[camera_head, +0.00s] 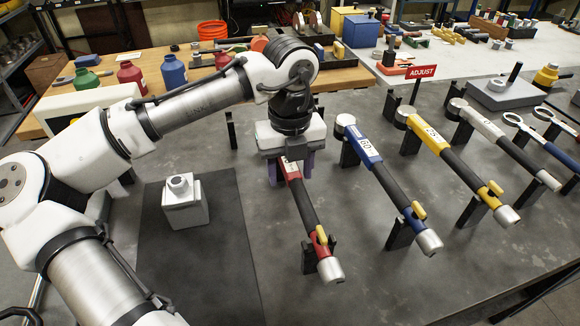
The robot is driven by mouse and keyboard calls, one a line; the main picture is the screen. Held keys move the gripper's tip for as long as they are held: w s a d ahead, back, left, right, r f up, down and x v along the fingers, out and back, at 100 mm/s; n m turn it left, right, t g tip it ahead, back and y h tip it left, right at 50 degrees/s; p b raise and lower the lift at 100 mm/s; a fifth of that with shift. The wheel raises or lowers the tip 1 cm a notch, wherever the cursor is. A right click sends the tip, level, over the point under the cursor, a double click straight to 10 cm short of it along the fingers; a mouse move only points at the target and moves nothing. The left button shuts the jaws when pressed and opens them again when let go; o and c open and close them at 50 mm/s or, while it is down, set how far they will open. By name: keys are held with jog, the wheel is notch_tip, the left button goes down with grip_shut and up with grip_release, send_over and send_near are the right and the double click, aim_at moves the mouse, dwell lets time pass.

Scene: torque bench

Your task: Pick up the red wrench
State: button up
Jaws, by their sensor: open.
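The red wrench (306,213) is a long torque wrench with a black handle, red bands and a silver end. It rests on a black stand (308,257), its silver end pointing toward the near right. My gripper (290,172) points down over the wrench's far end, which it hides. Its purple fingers are apart and show on either side of the red section. I cannot tell whether they touch the wrench.
A blue wrench (387,187) and a yellow wrench (456,166) lie on stands to the right, with more wrenches beyond. A grey block with a fitting (184,203) stands on a dark mat (193,268) at left. A red ADJUST sign (422,72) stands behind.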

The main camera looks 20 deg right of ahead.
aim_at(289, 165)
grip_shut()
jog(key=shift+r, duration=0.1)
jog(key=shift+r, duration=0.1)
dwell(0.3)
notch_tip(289, 165, up, 20)
jog(key=p, duration=0.1)
dwell(0.3)
jog(key=shift+a, duration=0.1)
